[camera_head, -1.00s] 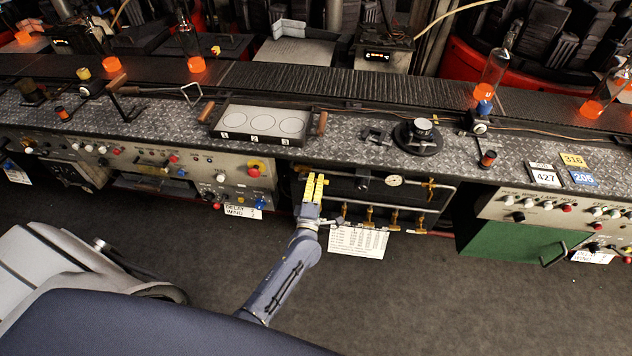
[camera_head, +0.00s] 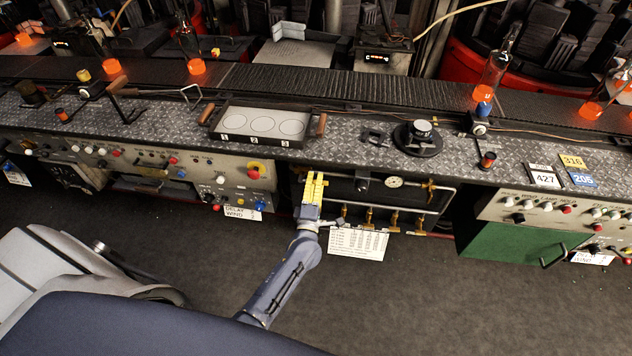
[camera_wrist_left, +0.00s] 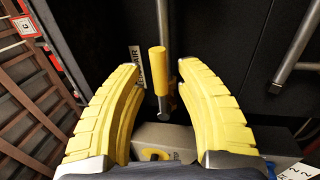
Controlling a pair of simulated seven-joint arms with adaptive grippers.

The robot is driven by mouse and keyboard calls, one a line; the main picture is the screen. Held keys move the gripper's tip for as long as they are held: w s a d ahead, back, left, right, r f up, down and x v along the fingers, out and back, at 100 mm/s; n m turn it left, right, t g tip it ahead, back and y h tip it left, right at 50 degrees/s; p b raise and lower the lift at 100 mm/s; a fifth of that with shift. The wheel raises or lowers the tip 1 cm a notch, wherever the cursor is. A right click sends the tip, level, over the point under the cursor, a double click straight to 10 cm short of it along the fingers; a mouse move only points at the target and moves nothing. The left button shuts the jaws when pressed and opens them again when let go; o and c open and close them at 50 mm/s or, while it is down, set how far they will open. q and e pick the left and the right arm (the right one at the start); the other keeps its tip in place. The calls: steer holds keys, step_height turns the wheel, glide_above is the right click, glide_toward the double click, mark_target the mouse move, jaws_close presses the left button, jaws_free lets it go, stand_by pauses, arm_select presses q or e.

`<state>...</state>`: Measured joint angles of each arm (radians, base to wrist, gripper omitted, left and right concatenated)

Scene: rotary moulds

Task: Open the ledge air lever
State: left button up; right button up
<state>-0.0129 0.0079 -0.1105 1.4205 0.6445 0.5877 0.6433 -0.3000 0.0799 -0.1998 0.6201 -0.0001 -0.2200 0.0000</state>
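The lever with a yellow grip (camera_wrist_left: 158,68) stands in the middle of the left wrist view, on a metal pipe in front of a dark panel. A white label (camera_wrist_left: 137,66) beside it reads partly "AIR". My left gripper (camera_head: 314,180) has yellow ribbed fingers and is at the left end of the pipe and valve recess in the head view. In the left wrist view its fingers are open, one on each side of the yellow grip, with visible gaps. The lever is hidden by the gripper in the head view. My right gripper is not in view.
Brass valves (camera_head: 369,216), a pressure gauge (camera_head: 394,182) and pipes are right of my gripper. A white chart (camera_head: 357,244) hangs below. The bench ledge overhangs above, with a three-circle tray (camera_head: 262,137) on it. The floor in front is clear.

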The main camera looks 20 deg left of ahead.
arm_select(q)
steer(key=shift+s, duration=0.1)
steer(key=v, duration=1.1)
steer(key=shift+s+d, duration=0.15)
steer(key=shift+s, duration=0.2)
steer(key=shift+f, duration=0.1)
